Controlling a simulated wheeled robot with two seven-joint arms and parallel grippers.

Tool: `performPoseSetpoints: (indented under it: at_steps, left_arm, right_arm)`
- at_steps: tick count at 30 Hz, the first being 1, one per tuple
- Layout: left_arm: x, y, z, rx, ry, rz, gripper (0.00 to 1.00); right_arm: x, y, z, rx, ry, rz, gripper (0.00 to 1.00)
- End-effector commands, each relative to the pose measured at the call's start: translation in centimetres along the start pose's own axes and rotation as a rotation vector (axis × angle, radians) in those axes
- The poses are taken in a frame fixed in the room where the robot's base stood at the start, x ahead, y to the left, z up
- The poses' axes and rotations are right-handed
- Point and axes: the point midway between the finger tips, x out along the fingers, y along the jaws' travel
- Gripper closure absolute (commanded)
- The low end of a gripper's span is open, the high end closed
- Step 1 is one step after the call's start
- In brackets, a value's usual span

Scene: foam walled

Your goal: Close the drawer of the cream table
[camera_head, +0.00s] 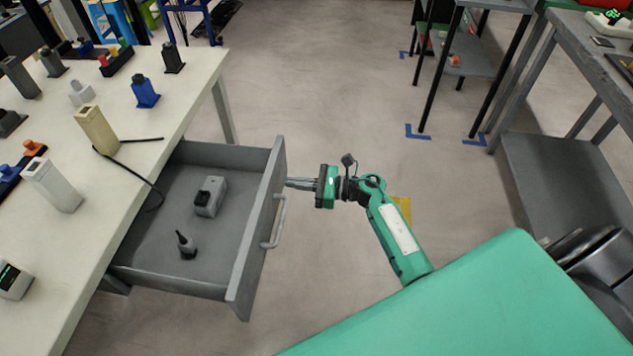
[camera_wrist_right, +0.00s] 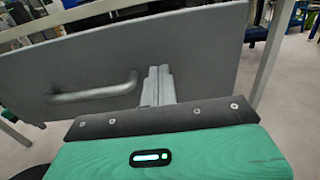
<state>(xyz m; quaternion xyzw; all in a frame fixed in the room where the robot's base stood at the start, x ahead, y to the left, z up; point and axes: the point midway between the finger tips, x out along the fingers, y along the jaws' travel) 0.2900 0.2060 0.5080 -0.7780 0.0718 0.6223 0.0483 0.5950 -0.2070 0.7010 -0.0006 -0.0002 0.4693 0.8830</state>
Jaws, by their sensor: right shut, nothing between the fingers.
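The cream table (camera_head: 190,85) stands at the left in the head view. Its grey drawer (camera_head: 150,235) is pulled well out to the right, and its front panel (camera_head: 262,215) carries a bar handle (camera_head: 280,222). A grey box-shaped device (camera_head: 210,196) and a small dark bottle (camera_head: 186,245) are in the drawer. My right gripper (camera_head: 290,183) is shut and empty, its tips at or very near the panel's outer face, beyond the handle. In the right wrist view the fingers (camera_wrist_right: 158,85) point at the panel beside the handle (camera_wrist_right: 95,90); contact cannot be told. My left gripper is not in view.
Several devices and bottles, including a blue one (camera_head: 145,92), stand on the tabletop. A black cable (camera_head: 150,185) hangs over the table edge into the drawer's area. Open floor (camera_head: 330,90) lies behind my right arm. A grey bench (camera_head: 570,60) stands at the right.

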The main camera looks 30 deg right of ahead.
Motion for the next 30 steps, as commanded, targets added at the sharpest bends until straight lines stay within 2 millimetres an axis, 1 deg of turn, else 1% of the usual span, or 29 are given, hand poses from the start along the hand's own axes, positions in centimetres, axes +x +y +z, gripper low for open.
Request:
performPoseSetpoints:
  at_steps: [1, 3, 6, 19, 23, 26, 27, 30]
  left_arm:
    - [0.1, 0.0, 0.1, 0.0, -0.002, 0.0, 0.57]
    - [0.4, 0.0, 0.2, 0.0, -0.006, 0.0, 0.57]
    - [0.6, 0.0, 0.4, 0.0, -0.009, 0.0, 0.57]
    - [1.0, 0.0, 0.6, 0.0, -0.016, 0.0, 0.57]
    - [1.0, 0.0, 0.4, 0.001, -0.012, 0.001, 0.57]
    - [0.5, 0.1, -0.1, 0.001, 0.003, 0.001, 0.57]
    - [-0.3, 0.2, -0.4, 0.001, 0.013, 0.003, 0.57]
    - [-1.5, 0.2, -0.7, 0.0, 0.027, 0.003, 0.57]
  right_arm:
    - [0.7, 0.0, 0.1, 0.002, -0.002, 0.0, 1.0]
    - [1.4, 0.0, 0.1, 0.001, -0.001, -0.001, 1.0]
    - [1.9, 0.0, 0.0, 0.001, -0.001, -0.001, 1.0]
    - [2.1, 0.0, -0.1, 0.001, 0.0, 0.0, 1.0]
    - [2.5, 0.0, -0.1, 0.0, 0.0, 0.0, 1.0]
    - [3.3, 0.0, -0.2, 0.0, 0.0, 0.001, 1.0]
    - [3.7, 0.0, -0.2, -0.001, -0.001, 0.001, 1.0]
    - [5.0, 0.0, -0.3, 0.0, -0.001, 0.001, 1.0]
